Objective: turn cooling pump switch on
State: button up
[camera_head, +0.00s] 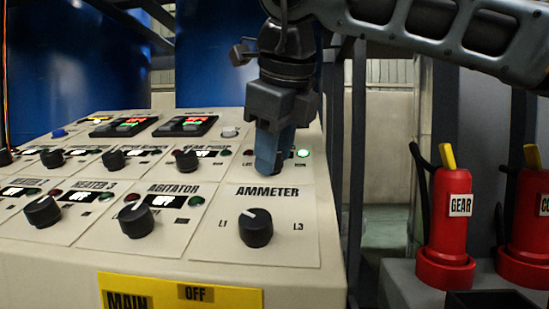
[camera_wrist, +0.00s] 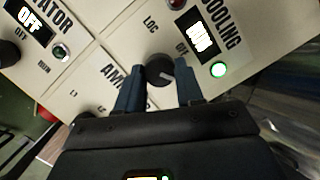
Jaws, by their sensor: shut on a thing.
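The cooling pump switch is a round black knob (camera_wrist: 159,68) with a light pointer line, on a cream panel labelled "COOLING". My gripper (camera_wrist: 161,84) has its two blue fingers closed on either side of this knob. The pointer line is turned toward the right finger in the wrist view. Beside it are a lit white display (camera_wrist: 199,39), its text unclear, and a bright green lamp (camera_wrist: 218,70). In the head view my gripper (camera_head: 269,165) points down behind the ammeter panel and hides the knob. The green lamp (camera_head: 303,153) shows lit just to its right.
The ammeter knob (camera_head: 256,228) is just in front of the gripper, and the agitator knob (camera_head: 136,220) is to the left. More knobs and displays fill the sloped console (camera_head: 80,243). Red cylinders (camera_head: 447,225) with yellow handles stand at the right.

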dwell(0.3)
jog(key=o, duration=1)
jog(key=shift+o, duration=0.2)
jog(key=v, duration=0.7)
jog(key=shift+s+r, duration=0.2)
jog(key=shift+r, duration=0.15)
jog(key=shift+s+d, duration=0.1)
